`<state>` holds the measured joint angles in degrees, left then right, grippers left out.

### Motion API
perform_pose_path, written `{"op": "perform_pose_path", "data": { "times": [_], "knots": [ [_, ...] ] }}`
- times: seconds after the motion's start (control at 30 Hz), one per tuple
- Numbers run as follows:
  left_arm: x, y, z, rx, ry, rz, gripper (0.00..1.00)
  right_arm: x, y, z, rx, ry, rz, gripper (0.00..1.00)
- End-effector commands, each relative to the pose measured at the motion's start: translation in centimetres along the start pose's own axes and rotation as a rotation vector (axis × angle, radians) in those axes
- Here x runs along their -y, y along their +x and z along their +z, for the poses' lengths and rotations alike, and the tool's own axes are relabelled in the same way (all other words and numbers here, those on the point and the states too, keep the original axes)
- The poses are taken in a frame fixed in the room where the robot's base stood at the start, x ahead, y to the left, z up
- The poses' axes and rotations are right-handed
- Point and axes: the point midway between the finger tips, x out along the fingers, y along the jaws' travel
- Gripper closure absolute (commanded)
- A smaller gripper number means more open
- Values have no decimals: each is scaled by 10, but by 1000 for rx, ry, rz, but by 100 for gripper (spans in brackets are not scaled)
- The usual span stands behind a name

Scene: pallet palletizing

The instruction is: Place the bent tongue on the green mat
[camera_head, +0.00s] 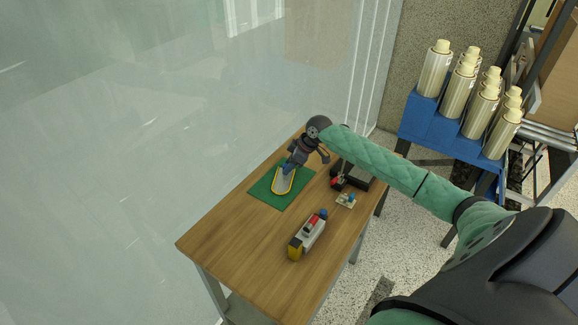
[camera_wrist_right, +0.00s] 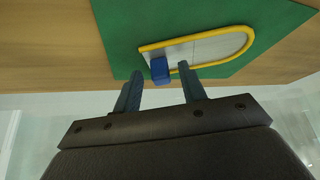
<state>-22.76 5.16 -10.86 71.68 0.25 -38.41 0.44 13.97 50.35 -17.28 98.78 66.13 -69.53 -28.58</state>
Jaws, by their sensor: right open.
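The bent tongue (camera_head: 282,184) lies on the green mat (camera_head: 263,190) on the wooden table. It is a pale plate with a yellow U-shaped rim and a blue block at one end; it also shows in the right wrist view (camera_wrist_right: 205,50), on the green mat (camera_wrist_right: 120,40). My right gripper (camera_head: 289,166) is over the blue end of the tongue. In the right wrist view the two fingers (camera_wrist_right: 158,82) are open and apart, with the blue block in line with the gap between their tips. I cannot tell whether they touch it. My left gripper is not in view.
A grey, red and yellow block assembly (camera_head: 307,237) lies on the table's near part. Small red and black parts (camera_head: 338,182) and a small pale part (camera_head: 346,200) lie right of the mat. A blue rack (camera_head: 432,122) with several cylinders stands beyond. The table's near left is clear.

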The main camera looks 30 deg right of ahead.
Motion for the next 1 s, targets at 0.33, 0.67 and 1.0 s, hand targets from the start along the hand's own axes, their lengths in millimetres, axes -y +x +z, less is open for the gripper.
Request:
{"op": "perform_pose_path", "data": {
  "times": [0.33, 0.67, 1.0],
  "knots": [
    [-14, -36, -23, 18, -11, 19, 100, 0, -57, 2, 2, -4, 3, 59],
    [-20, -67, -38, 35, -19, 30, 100, 0, -104, 1, 0, -1, 0, 59],
    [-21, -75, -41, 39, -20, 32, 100, 0, -114, 0, 1, -1, -1, 59]
  ]
}}
